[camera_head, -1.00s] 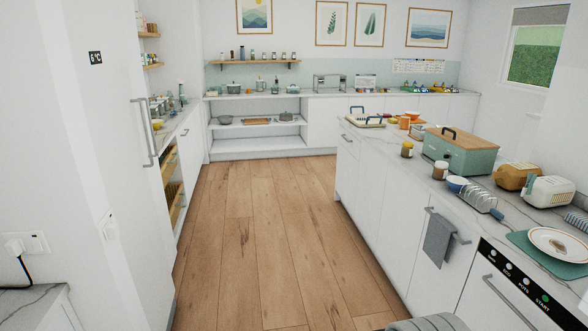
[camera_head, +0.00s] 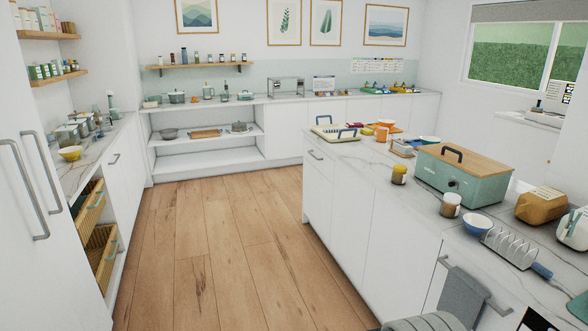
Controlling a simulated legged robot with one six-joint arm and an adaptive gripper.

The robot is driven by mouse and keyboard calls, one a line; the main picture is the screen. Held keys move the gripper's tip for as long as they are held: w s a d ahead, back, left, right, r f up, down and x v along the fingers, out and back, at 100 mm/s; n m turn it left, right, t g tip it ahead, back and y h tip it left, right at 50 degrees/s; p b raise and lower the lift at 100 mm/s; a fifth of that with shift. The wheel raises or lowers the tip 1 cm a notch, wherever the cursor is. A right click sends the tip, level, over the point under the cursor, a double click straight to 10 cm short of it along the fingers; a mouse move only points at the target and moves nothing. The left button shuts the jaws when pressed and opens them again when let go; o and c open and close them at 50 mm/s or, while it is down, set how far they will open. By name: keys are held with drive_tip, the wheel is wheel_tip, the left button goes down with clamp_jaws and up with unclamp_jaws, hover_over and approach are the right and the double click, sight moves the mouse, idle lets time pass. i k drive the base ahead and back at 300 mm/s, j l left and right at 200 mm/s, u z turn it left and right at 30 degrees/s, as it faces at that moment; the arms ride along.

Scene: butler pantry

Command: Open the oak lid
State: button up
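The oak lid (camera_head: 478,163) is a flat light-wood panel with a dark arched handle (camera_head: 453,153). It lies closed on top of a sage-green box (camera_head: 478,187) with a small dark knob on its front. The box stands on the marble counter at the right. The inside of the box is hidden. My gripper is not in view; only a grey rounded part of my own body shows at the bottom edge, well short of the box.
A towel (camera_head: 465,292) hangs on the counter front. The wood floor (camera_head: 220,250) is clear.

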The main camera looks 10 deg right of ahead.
sight(479, 165)
drive_tip(key=i, duration=1.45)
drive_tip(key=i+z, duration=0.35)
drive_tip(key=i+j+z, duration=0.1)
drive_tip(key=i+z, duration=0.25)
drive_tip(key=i, duration=0.15)
